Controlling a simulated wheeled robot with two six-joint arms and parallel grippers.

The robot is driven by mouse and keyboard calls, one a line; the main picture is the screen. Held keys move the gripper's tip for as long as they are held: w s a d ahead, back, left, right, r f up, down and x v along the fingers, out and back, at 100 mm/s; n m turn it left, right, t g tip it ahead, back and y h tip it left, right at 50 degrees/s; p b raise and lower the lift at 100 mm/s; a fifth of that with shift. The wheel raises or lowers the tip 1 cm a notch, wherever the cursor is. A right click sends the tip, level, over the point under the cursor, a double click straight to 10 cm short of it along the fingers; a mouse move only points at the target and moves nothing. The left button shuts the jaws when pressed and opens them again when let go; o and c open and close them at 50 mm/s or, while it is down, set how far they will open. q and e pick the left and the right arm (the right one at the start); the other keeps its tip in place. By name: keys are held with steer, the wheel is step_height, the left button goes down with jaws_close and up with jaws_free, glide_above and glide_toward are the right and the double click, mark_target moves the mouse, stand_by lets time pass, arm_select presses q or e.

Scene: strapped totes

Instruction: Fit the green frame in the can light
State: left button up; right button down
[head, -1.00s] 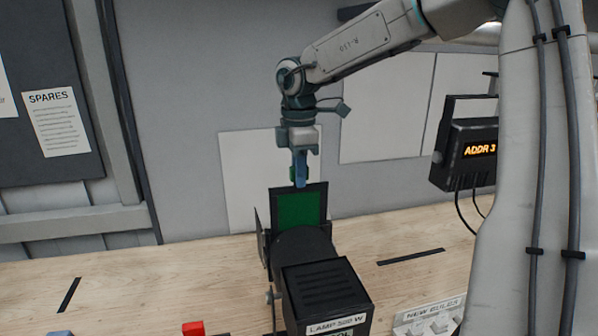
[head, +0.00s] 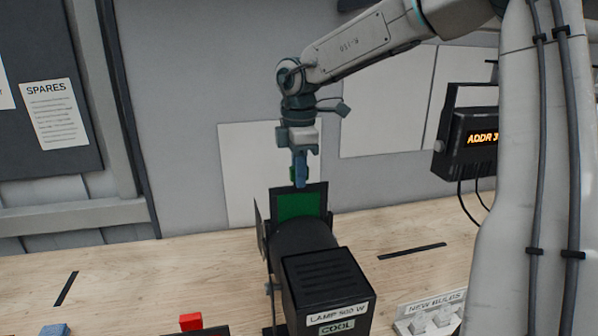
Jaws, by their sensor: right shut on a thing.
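The green frame (head: 298,205), a green sheet with a dark border, stands upright at the far end of the can light. My right gripper (head: 300,184) points down and is shut on its top edge. The black can light (head: 327,278) lies on the bench with its rear box toward me, labelled "LAMP 500 W" and "COOL". The can's barrel hides the lower part of the frame, so I cannot tell how far it sits in the holder. My left gripper is not in view.
A dark flap (head: 261,228) stands out on the can's left side. A red block (head: 190,321) and a blue block (head: 55,329) are at the front left. A tray of new bulbs (head: 432,318) is at the front right.

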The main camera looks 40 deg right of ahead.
mark_target(299, 202)
steer(key=shift+f+b, duration=1.55)
steer(key=shift+f, duration=0.1)
steer(key=shift+f+b, duration=1.1)
steer(key=shift+b, duration=0.05)
steer(key=shift+f+b, duration=0.5)
steer(key=shift+f, duration=0.05)
steer(key=shift+f+b, duration=0.5)
steer(key=shift+b, duration=0.05)
steer(key=c, duration=1.3)
jaws_free()
steer(key=shift+r, duration=0.15)
